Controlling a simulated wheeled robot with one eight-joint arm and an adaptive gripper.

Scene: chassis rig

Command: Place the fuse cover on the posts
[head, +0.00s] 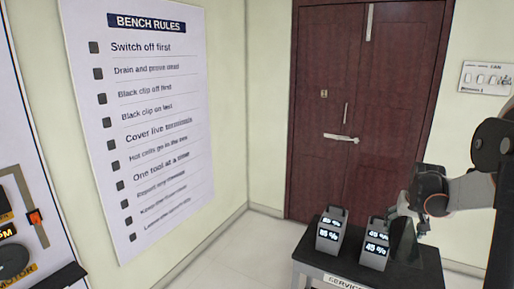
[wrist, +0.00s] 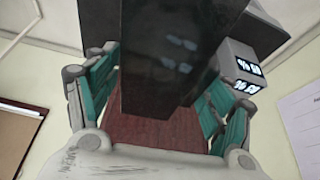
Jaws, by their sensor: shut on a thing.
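My gripper (head: 418,222) is at the right of the head view, low over the right part of the black cart top. In the wrist view its teal-padded fingers lie on both sides of a dark glossy block (wrist: 160,70), and it is shut on it. The block may be the fuse cover; its shape is hard to make out. In the head view a dark panel (head: 404,244) shows below the gripper, beside the right display box; I cannot tell whether it touches the cart. I cannot make out the posts in either view.
Two grey boxes with lit percent displays, left (head: 332,229) and right (head: 375,244), stand on the black cart (head: 345,265). The right one is close to my gripper. A brown door (head: 340,90) is behind. A rules poster (head: 150,190) and a wall panel (head: 50,190) are at left.

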